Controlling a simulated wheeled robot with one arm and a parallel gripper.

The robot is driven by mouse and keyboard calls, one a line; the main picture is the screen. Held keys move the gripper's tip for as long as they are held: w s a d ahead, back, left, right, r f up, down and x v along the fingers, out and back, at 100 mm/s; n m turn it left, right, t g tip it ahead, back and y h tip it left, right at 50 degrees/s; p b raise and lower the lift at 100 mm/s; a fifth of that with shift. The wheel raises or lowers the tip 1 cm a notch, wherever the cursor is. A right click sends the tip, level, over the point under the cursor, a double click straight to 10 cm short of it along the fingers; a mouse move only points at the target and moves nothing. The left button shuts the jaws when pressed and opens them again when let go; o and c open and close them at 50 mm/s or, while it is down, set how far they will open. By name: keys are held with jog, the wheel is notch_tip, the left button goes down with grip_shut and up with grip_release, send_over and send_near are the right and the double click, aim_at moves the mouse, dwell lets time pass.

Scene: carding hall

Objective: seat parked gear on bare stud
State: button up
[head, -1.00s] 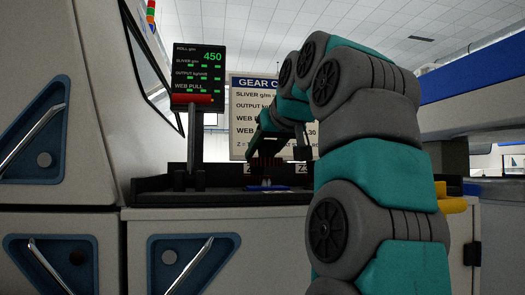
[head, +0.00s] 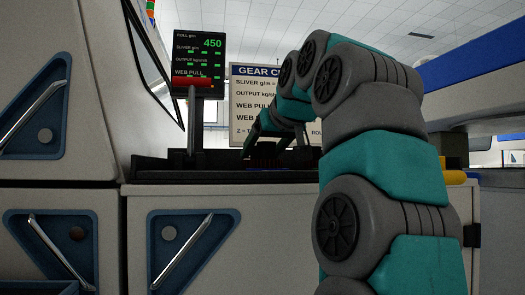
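My gripper (head: 278,155) is at the end of my arm, over the dark bench top (head: 220,176) in front of the chart board. It is small and dark in the head view, and I cannot tell whether its fingers are open or shut. A dark reddish shape (head: 270,163) shows low by the gripper; I cannot tell whether it is a gear or part of the bench fittings. No parked gear or bare stud can be made out clearly. My arm hides the right part of the bench.
A display reading 450 (head: 198,65) stands on a post with a red bar (head: 192,82) at the left of the bench. The gear chart board (head: 250,95) stands behind. White machine cabinets (head: 60,170) with blue triangular handle panels fill the left and front.

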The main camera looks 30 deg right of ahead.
jog(key=shift+o, duration=0.5)
jog(key=p+v, duration=0.1)
jog(key=v, duration=0.6)
jog(key=shift+s+a+r, duration=0.1)
jog(key=shift+s+r, duration=0.05)
jog(key=shift+s, duration=0.15)
jog(key=shift+s, duration=0.1)
